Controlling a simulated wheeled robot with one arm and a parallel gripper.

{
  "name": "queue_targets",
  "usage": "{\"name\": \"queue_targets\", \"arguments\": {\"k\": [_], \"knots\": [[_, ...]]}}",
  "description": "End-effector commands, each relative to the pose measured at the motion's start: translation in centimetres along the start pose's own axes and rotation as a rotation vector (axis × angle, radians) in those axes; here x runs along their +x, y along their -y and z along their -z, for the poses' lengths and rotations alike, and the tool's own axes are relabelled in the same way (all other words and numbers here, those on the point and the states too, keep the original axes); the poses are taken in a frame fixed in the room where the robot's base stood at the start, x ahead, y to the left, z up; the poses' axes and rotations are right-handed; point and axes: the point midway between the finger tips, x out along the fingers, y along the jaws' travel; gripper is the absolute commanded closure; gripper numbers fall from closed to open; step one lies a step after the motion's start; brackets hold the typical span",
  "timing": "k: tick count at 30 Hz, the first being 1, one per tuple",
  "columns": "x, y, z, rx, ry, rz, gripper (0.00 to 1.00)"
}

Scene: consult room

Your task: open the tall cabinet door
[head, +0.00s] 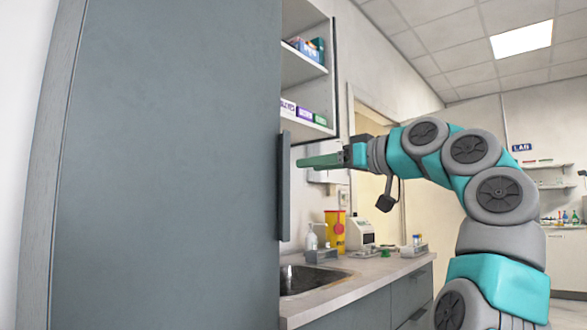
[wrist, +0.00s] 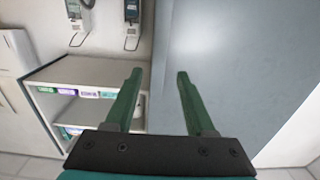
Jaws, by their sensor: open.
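The tall cabinet door (head: 170,165) is a large flat grey-blue panel filling the left of the head view. Its dark vertical handle (head: 285,187) runs along the right edge. The door also fills the right of the wrist view (wrist: 250,60). My gripper (head: 299,162) reaches in from the right, its green fingers level with the upper part of the handle. I cannot tell whether the fingers touch the handle.
Open shelves (head: 307,122) with small boxes hang beyond the door. A counter (head: 345,285) with a sink (head: 305,279), a yellow bin (head: 335,231), a white device (head: 359,233) and a bottle (head: 311,238) stands below. Two dispensers hang on the wall in the wrist view.

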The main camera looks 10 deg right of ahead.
Motion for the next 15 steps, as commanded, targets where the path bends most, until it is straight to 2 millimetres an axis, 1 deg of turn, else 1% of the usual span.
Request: {"name": "queue_targets", "arguments": {"k": [5, 12, 15], "knots": [[2.3, 0.0, 0.0, 0.002, 0.003, 0.002, 0.45], [6.0, 0.0, 0.0, 0.002, 0.004, 0.001, 0.45], [6.8, 0.0, -0.1, 0.002, 0.003, 0.001, 0.45]]}}
